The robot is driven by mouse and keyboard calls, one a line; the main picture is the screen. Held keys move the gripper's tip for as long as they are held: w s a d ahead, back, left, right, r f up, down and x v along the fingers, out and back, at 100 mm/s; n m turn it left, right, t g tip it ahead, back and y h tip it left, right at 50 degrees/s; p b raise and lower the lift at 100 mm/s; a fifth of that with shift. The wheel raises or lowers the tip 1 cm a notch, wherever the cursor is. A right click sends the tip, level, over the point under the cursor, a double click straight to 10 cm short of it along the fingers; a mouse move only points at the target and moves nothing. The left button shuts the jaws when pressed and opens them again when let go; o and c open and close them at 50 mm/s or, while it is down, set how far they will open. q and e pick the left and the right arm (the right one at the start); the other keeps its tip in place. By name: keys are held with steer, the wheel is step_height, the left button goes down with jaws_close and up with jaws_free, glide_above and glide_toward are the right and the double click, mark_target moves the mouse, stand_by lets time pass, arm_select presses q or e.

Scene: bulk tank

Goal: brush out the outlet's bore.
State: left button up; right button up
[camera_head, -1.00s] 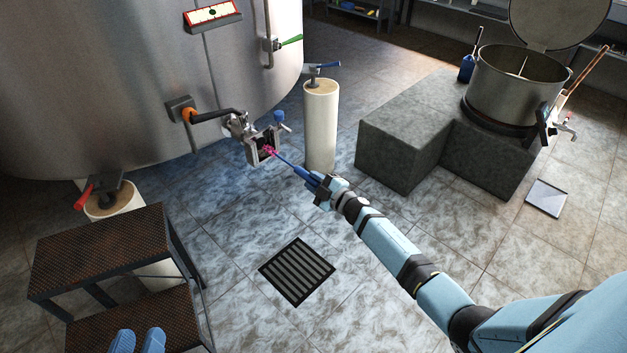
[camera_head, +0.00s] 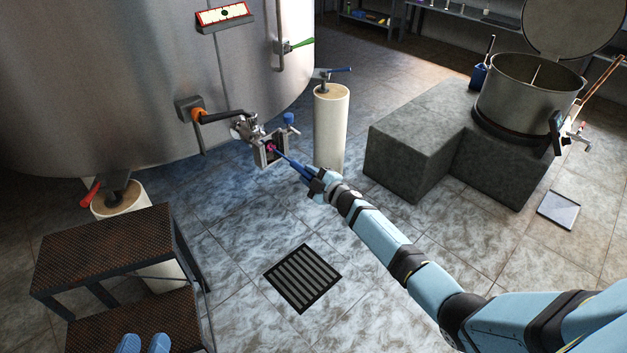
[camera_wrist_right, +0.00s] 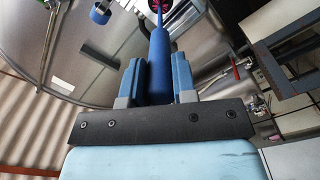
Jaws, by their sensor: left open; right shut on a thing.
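The tank's outlet (camera_head: 260,157) is a metal fitting with a square open frame, below the big steel tank (camera_head: 120,70). My right gripper (camera_head: 313,182) is shut on the blue handle of a brush (camera_head: 297,168). The brush points up and left, and its pink head (camera_head: 270,148) is at the outlet's opening; how deep it sits in the bore I cannot tell. In the right wrist view the handle (camera_wrist_right: 159,65) stands between the two blue fingers, and the pink head is at the top edge.
A black-treaded step (camera_head: 105,250) stands at the left above my left fingertips. A floor drain grate (camera_head: 302,278) lies below the outlet. A cream tank leg (camera_head: 330,125) is just right of the outlet. A grey block (camera_head: 410,160) bears a steel kettle (camera_head: 528,95).

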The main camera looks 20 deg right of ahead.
steer(key=shift+w+a, duration=0.15)
steer(key=shift+w, duration=0.3)
steer(key=shift+p+v, duration=0.45)
steer(key=shift+v, duration=0.4)
steer(key=shift+p+v, duration=1.15)
steer(key=shift+v, duration=1.3)
